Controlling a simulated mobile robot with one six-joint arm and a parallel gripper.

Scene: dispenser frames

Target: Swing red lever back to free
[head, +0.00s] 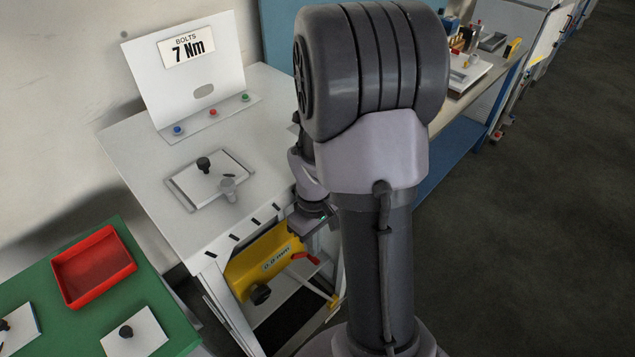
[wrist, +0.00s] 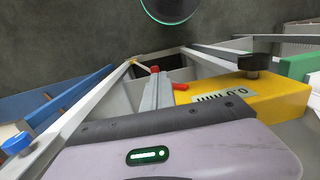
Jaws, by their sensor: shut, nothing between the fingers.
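The red lever (head: 305,257) is mounted on a yellow unit (head: 262,262) labelled "0.0 mm" under the white bench. In the wrist view, red shows at the right of my fingers, on the lever (wrist: 180,87), and just past their tips. The yellow unit also shows in the wrist view (wrist: 265,100), with a dark knob on it. My gripper (wrist: 156,76) is shut and empty, its fingers pointing toward the lever. Part of the lever looks hidden by the fingers. I cannot tell whether they touch it. In the head view my arm hides the fingertips.
The white bench (head: 140,165) has a panel reading "7 Nm", several small buttons and a plate with a black knob. A red tray (head: 93,266) sits on a green table (head: 30,290) at the left. Frame rails surround the yellow unit. Open floor (head: 530,220) lies to the right.

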